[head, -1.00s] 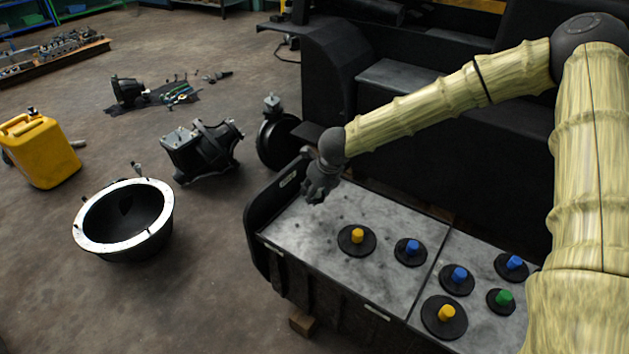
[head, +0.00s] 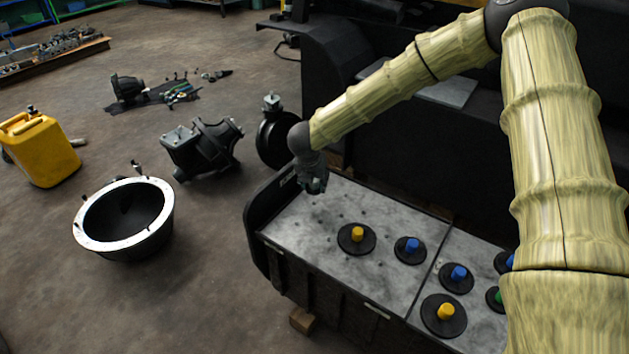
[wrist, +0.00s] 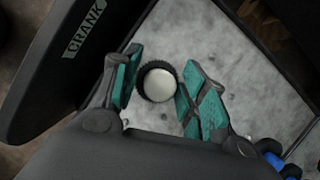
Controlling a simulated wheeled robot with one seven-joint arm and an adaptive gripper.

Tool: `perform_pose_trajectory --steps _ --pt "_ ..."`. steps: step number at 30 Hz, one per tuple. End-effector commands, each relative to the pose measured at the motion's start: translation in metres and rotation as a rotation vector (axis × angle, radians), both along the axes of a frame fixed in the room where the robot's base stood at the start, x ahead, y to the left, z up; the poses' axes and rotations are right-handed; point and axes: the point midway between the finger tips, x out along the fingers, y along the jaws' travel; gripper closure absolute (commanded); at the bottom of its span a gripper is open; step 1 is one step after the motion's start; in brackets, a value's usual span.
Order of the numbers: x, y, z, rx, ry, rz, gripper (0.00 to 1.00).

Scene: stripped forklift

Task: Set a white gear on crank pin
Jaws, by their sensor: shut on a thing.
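The white gear (wrist: 158,83), a small dark toothed ring with a round white top, sits between the teal finger pads of my gripper (wrist: 157,85) in the wrist view. My gripper is shut on it. In the head view my gripper (head: 314,186) points down over the far left end of the grey plate (head: 300,225), and the gear cannot be made out there. A dark rim labelled CRANK (wrist: 84,29) is beside the gripper in the wrist view. No crank pin shows; whether one is under the gear is hidden.
Black discs with a yellow knob (head: 357,234), blue knobs (head: 412,244) and another yellow knob (head: 445,312) stand on the plate to the right. The forklift's dark body (head: 330,60) rises behind. A black bowl-shaped housing (head: 125,220) lies on the floor at left.

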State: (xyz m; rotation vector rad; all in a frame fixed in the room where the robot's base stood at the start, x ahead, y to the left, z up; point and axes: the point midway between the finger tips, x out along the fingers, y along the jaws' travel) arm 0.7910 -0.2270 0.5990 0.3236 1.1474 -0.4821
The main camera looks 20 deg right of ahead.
Motion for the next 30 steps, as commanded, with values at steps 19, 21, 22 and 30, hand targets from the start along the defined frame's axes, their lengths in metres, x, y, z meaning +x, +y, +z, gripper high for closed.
perform_pose_trajectory --steps 19,21,22,30 --pt "0.0 0.0 -0.044 0.001 -0.002 0.002 0.78" --pt "0.0 0.0 -0.044 0.001 -0.002 0.002 0.78" --pt "0.0 0.0 -0.044 0.001 -0.002 0.002 0.78" --pt "0.0 0.0 -0.044 0.0 0.0 0.002 0.78"
